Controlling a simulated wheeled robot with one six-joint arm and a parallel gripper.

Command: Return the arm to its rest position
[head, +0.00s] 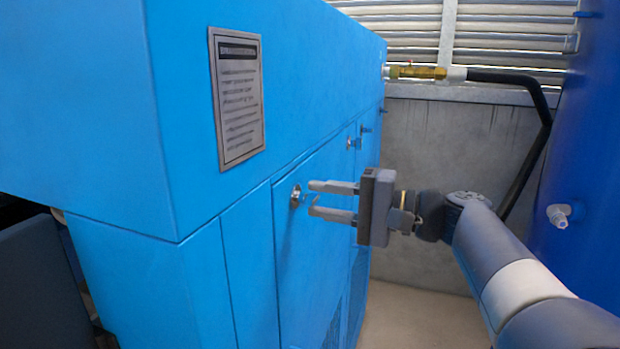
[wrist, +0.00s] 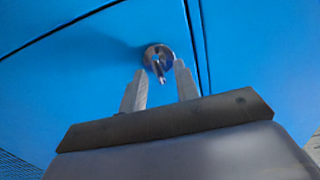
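My gripper (head: 312,198) is at the end of my arm, which reaches in from the lower right in the head view. Its two fingers are apart and point left at the blue cabinet's door. In the wrist view my gripper (wrist: 160,86) has its fingertips on either side of a small round metal lock with a key-like piece (wrist: 158,60). The lock (head: 295,196) also shows in the head view just beyond the fingertips. I see nothing held between the fingers. I cannot tell whether a fingertip touches the lock.
The blue cabinet (head: 280,90) fills the left, with a grey label plate (head: 237,97). A dark blue tank (head: 590,130) stands close on the right. A brass valve (head: 418,72) and black hose (head: 530,95) run behind. Floor (head: 420,318) shows between cabinet and tank.

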